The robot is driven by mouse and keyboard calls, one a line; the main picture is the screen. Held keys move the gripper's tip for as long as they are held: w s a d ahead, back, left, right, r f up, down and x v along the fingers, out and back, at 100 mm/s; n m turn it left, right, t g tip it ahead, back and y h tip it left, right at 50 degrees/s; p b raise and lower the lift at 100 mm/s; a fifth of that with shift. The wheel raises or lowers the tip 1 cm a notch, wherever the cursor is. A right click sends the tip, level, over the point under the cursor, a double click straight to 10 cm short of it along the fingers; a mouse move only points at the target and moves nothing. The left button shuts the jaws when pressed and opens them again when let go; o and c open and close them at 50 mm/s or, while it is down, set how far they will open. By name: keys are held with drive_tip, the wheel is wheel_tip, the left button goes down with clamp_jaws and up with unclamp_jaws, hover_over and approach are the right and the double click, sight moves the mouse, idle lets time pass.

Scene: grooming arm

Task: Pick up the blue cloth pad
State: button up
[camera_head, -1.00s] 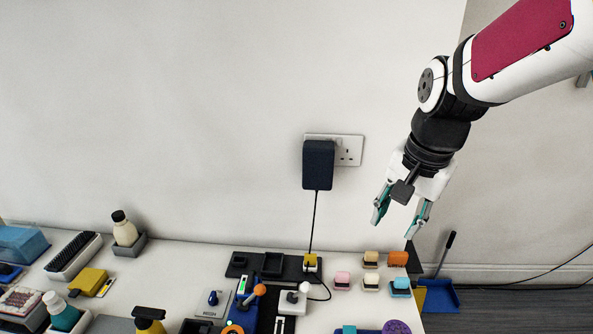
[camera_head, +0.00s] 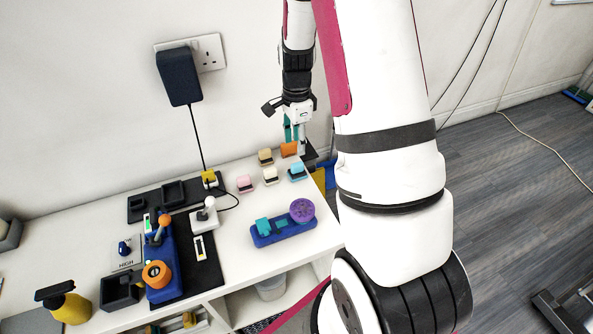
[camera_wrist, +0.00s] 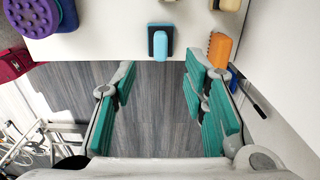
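The blue cloth pad (camera_head: 297,168) is a small light-blue block on a dark base, near the right edge of the white table. In the wrist view the pad (camera_wrist: 160,44) sits at the table's edge, top middle, beyond the fingertips and roughly centred between them. My gripper (camera_wrist: 162,74) is open, with teal finger pads spread apart and nothing between them but floor in the background. In the head view my gripper (camera_head: 295,132) points down by the table's far right corner, near the orange pad (camera_head: 289,149), partly hidden by my arm.
Tan (camera_head: 265,156), pink (camera_head: 244,183) and cream (camera_head: 270,175) pads stand close by. A blue holder (camera_head: 270,238) with a purple disc (camera_head: 302,210) lies nearer the front. A wall socket plug (camera_head: 179,76) hangs a cable to the table.

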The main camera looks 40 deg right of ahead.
sight(297, 163)
wheel_tip(297, 163, down, 10)
drive_tip(key=shift+d+r+p, duration=0.15)
drive_tip(key=shift+r+p, duration=0.1)
drive_tip(key=shift+p, duration=0.05)
drive_tip(key=shift+c, duration=0.6)
clamp_jaws()
